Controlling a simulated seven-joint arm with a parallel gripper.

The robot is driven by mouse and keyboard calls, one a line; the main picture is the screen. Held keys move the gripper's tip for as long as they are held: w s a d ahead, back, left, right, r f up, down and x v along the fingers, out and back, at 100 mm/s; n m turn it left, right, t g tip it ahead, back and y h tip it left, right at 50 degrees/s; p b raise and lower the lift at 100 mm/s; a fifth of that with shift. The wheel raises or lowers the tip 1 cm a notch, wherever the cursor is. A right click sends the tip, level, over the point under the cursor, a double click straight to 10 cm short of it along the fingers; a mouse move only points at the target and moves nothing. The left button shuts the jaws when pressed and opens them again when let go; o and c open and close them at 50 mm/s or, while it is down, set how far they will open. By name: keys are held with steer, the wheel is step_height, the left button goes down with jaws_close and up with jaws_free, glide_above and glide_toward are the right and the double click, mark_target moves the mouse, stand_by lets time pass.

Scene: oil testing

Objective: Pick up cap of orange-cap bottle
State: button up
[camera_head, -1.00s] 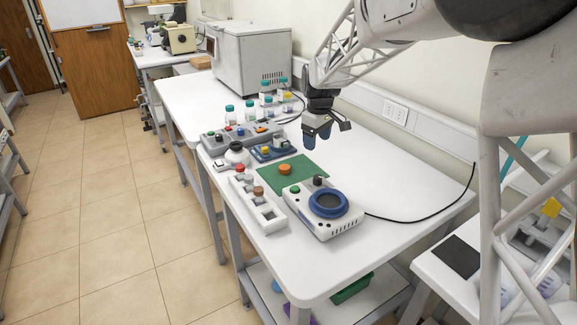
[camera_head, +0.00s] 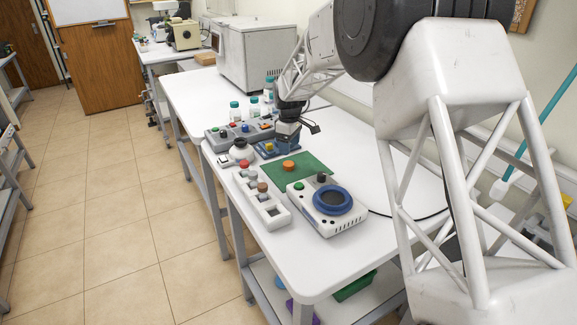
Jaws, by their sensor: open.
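My gripper (camera_head: 283,147) is open and points down behind the cap, near the mat's back left corner. It appears apart from the cap, with nothing visible between its dark fingers. The fingertips partly overlap the small blue tray in this view, so their exact height is hard to judge.
A white device with a blue ring (camera_head: 330,200) stands just in front of the mat. A white rack (camera_head: 272,216) holding several capped vials is at the left. The table's right side is clear.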

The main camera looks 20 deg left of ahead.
mark_target(289, 163)
steer(key=shift+f, duration=1.3)
steer(key=shift+f, duration=2.6)
steer(key=c, duration=0.9)
steer(key=shift+r, duration=5)
steer(key=shift+w+a, duration=0.1)
